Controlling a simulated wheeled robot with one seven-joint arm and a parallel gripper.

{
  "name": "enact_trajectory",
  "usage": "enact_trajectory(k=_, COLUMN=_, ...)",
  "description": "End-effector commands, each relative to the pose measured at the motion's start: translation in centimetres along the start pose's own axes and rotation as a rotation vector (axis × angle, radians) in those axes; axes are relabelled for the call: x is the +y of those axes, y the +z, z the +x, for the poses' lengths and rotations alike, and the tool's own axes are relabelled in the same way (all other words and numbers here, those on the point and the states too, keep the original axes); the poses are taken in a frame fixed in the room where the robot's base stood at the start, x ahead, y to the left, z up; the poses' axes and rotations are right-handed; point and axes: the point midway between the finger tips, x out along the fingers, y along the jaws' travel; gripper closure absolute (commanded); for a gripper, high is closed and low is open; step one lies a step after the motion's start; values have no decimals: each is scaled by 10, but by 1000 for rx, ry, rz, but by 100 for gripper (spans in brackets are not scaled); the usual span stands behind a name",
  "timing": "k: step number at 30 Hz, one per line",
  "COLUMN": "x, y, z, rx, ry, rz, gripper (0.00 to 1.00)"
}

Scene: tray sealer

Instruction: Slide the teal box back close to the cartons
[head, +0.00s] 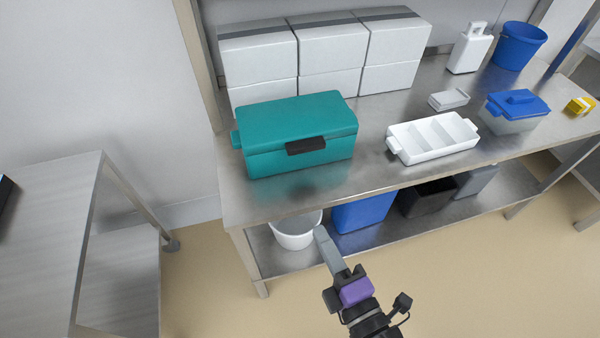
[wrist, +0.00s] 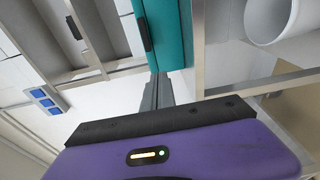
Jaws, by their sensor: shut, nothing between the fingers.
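The teal box (head: 295,132) stands upright on the left part of the steel table (head: 375,178), with its dark latch facing the front. White cartons (head: 332,52) are stacked in two layers along the back of the table, behind the box. The box's right rear part is close in front of them in the head view; the exact gap cannot be told. My gripper (head: 320,234) is shut and empty, low in front of the table's front edge, apart from the box. In the wrist view the teal box (wrist: 172,35) shows beyond the gripper fingers (wrist: 155,90).
A white divided tray (head: 433,138) and a blue-lidded container (head: 513,110) stand to the right of the box. A white bucket (head: 296,230) and blue bin (head: 362,211) sit on the lower shelf. Another steel table (head: 55,205) stands at the left.

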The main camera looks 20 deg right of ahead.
Motion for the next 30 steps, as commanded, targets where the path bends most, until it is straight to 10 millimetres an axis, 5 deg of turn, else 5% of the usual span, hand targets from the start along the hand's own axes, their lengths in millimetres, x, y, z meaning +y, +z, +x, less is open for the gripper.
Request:
enact_trajectory(k=3, x=-10, y=-2, z=41, rx=-35, ry=15, rz=-508, gripper=100)
enact_trajectory(k=6, x=-14, y=3, z=60, rx=-77, ry=-2, rz=-901, gripper=100)
enact_trajectory(k=12, x=-27, y=15, z=61, rx=-122, ry=-76, rz=-1419, gripper=100)
enact_trajectory(k=20, x=-24, y=19, z=67, rx=-131, ry=-93, rz=-1553, gripper=100)
enact_trajectory(k=30, x=-22, y=28, z=124, rx=-132, ry=-93, rz=-1548, gripper=100)
